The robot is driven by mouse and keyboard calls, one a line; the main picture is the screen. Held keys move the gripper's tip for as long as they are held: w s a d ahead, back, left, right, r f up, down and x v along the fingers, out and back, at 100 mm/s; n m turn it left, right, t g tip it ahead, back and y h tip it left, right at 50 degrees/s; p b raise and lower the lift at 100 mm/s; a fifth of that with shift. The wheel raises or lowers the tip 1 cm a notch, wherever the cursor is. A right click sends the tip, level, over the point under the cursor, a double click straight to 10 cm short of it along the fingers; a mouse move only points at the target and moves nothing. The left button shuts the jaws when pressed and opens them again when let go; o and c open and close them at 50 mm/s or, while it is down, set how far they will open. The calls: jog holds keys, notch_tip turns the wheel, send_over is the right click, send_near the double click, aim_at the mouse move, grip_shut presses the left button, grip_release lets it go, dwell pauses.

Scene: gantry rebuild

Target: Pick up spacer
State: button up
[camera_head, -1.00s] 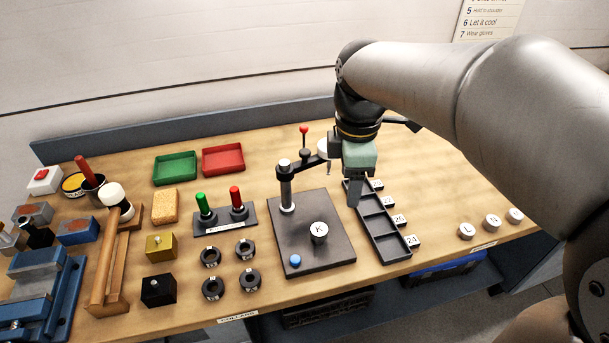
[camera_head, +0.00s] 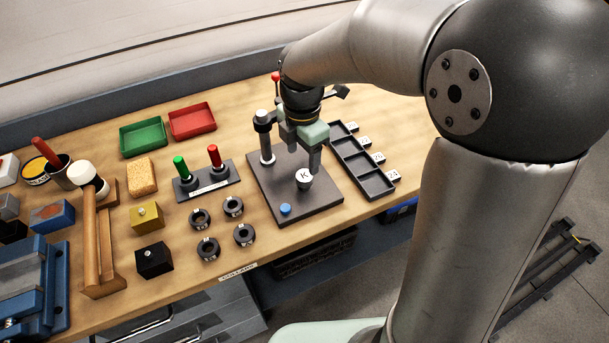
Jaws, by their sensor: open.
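A short dark cylinder with a white top marked K (camera_head: 304,179) stands upright on the dark square plate (camera_head: 322,195) of a small post stand; it looks like the spacer, though no label names it so. My gripper (camera_head: 311,160) is open and points down just above and behind the K cylinder. One fingertip shows close to its upper right edge; I cannot tell whether it touches. The other finger is mostly hidden.
The stand's post (camera_head: 266,148) is close to the left of my gripper. A blue button (camera_head: 285,209) sits on the plate's front. A dark compartment tray (camera_head: 376,187) lies to the right. Several dark collars (camera_head: 208,249) and a red-and-green-handled holder (camera_head: 207,181) are to the left.

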aim_at(305, 174)
jog(key=shift+s+d+f+p, duration=0.15)
jog(key=shift+f+p, duration=0.1)
jog(key=shift+f, duration=1.15)
jog(key=shift+s+d+f+p, duration=0.15)
jog(key=shift+f+p, duration=0.1)
jog(key=shift+f, duration=1.1)
jog(key=c, duration=1.2)
jog(key=shift+o, duration=0.2)
jog(key=shift+r, duration=0.1)
